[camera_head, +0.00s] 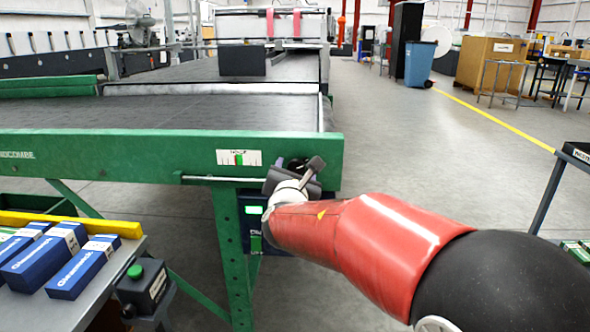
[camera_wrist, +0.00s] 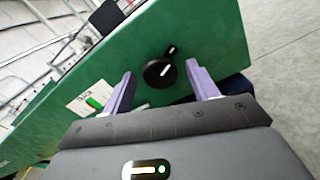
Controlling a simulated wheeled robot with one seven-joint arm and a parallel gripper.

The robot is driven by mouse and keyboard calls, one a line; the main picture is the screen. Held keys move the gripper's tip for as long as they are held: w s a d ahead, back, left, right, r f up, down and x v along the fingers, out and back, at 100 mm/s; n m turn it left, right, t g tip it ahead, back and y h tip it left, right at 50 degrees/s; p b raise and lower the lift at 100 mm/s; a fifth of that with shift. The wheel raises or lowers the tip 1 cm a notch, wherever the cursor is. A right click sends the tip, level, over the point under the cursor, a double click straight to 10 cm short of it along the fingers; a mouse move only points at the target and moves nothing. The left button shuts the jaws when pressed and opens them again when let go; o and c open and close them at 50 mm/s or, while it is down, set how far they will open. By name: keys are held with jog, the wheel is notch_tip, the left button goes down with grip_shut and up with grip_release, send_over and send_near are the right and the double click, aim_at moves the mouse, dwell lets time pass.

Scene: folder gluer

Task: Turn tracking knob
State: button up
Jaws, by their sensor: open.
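The tracking knob (camera_wrist: 160,73) is a round black knob with a white mark and a short arm, on the green side panel of the machine (camera_wrist: 215,50). In the wrist view it lies beyond and between the two purple fingers of my gripper (camera_wrist: 162,88). The fingers are open and apart from each other. I cannot tell whether they reach the knob's depth, and no contact shows. In the head view my gripper (camera_head: 297,170) is at the right end of the green rail (camera_head: 110,150), and it hides most of the knob.
A scale label with a green mark (camera_head: 239,157) is left of the knob. A thin rod (camera_head: 210,179) runs below it. Blue boxes (camera_head: 80,268) and a green-button box (camera_head: 142,285) are at lower left.

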jog(key=shift+w, duration=0.2)
jog(key=shift+c, duration=0.5)
jog(key=c, duration=0.9)
jog(key=m+b, duration=0.1)
jog(key=b, duration=0.1)
jog(key=shift+d+f+b, duration=0.1)
jog(key=shift+f+b, duration=0.25)
jog(key=shift+b, duration=0.05)
jog(key=m+b, duration=0.3)
jog(key=b, duration=0.4)
jog(key=shift+m, duration=0.4)
jog(key=shift+r+m+b, duration=0.25)
jog(key=shift+m+b, duration=0.25)
